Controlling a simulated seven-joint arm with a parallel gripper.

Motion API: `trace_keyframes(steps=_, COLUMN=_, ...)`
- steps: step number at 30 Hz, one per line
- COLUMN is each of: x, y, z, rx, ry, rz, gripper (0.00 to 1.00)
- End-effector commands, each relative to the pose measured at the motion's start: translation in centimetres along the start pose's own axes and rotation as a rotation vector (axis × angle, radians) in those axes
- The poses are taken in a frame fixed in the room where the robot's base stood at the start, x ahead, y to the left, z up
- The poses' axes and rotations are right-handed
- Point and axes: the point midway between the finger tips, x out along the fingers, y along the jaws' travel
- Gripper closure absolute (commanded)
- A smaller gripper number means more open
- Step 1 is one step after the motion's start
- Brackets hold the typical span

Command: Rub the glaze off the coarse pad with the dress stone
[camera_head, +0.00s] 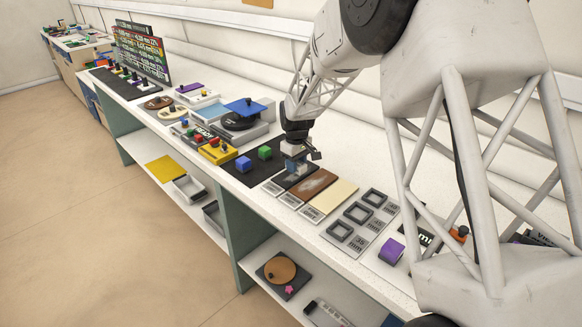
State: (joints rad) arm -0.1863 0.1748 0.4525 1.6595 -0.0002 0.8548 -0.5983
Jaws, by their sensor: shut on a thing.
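My gripper (296,152) points down over the row of pads on the white bench and is shut on a small blue-grey piece (294,167). I cannot tell from this view whether that piece is the dress stone. It is low over a dark pad (297,182), and I cannot tell whether they touch. A brown pad (316,182) with a paler streaky patch and a cream pad (335,196) lie to its right.
A blue block (243,164) and a green block (265,153) stand on a black mat left of the pads. Several grey square frames (357,213) and a purple block (391,251) are to the right. A turntable device (238,121) stands further left. My arm hides part of the right end.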

Motion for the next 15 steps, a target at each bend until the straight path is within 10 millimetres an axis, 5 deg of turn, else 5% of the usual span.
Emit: trace_keyframes(steps=15, x=0.0, y=4.2, z=0.0, rx=0.0, ry=0.001, rz=0.0, gripper=0.84)
